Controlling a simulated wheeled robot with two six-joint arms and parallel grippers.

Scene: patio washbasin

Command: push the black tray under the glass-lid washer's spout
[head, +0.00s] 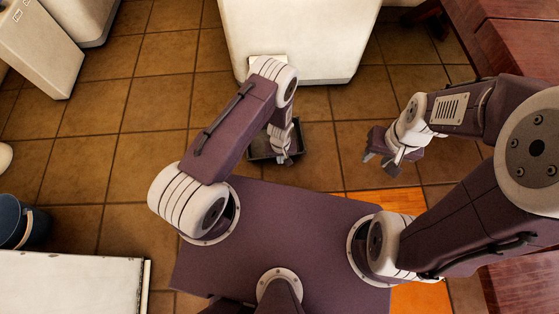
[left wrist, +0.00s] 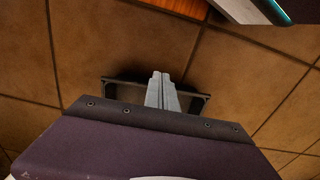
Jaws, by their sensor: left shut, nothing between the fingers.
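The black tray (head: 259,149) lies on the tiled floor, in front of a white washer-like body (head: 310,45) whose lid is outside the view. A pale block-like part (head: 268,62) juts from its front and may be the spout, partly hidden by my arm. My left gripper (head: 284,161) points down at the tray, its fingers shut and empty. In the left wrist view the tray's dark frame (left wrist: 108,89) shows on both sides of the shut fingers (left wrist: 162,77); contact cannot be told. My right gripper (head: 378,164) hangs empty over the floor, its fingers apart.
Another white unit (head: 40,50) stands at the upper left. A blue bucket (head: 20,222) and a white slab (head: 70,283) are at the lower left. Red-brown wooden furniture (head: 510,40) edges the right. Tiles left of the tray are clear.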

